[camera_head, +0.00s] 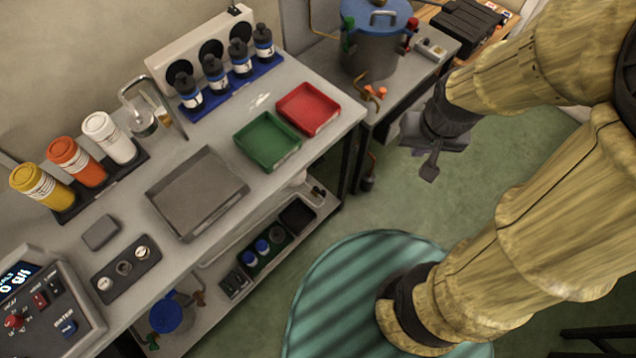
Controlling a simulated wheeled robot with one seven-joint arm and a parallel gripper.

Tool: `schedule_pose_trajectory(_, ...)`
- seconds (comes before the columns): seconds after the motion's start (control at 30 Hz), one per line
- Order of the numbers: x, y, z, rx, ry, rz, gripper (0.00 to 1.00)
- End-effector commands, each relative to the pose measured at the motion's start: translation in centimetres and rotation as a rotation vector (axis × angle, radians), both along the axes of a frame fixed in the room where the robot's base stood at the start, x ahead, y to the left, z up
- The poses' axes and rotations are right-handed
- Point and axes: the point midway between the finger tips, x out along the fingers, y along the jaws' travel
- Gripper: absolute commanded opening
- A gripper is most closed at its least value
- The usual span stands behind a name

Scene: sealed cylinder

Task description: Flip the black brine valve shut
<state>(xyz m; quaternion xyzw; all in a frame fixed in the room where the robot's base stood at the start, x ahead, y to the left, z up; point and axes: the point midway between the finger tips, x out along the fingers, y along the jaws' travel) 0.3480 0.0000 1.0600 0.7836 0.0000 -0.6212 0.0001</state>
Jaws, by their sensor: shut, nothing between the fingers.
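My gripper (429,173) hangs from the yellowish arm over the green floor, right of the benches. Its fingers look shut with nothing between them. No valve is clearly marked as the brine valve. A small dark fitting (368,183) shows low beside the side bench's leg, under a copper-coloured pipe; its handle is too small to make out. Another small dark fitting (318,191) shows at the right end of the lower shelf. My gripper is right of both and apart from them. A blue-lidded grey vessel (375,55) on the side bench has green, red and orange fittings.
The main bench holds a grey tray (197,193), a green tray (267,141), a red tray (308,108) and several bottles. A lower shelf (215,305) carries a blue-lidded container (166,315). Open green floor (500,150) lies around my gripper.

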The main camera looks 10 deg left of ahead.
Motion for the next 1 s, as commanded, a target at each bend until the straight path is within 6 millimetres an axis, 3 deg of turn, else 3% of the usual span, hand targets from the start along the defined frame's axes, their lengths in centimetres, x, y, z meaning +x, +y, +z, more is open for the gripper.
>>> schedule_pose_trajectory(0.27,0.0,0.0,-0.1,0.000,0.000,0.000,0.00)
schedule_pose_trajectory(0.43,0.8,0.3,-1.9,0.001,-0.002,0.002,0.00)
schedule_pose_trajectory(0.57,2.2,0.8,-5.1,0.005,-0.005,0.006,0.00)
schedule_pose_trajectory(1.0,8.6,3.7,-18.3,0.016,-0.021,0.023,0.00)
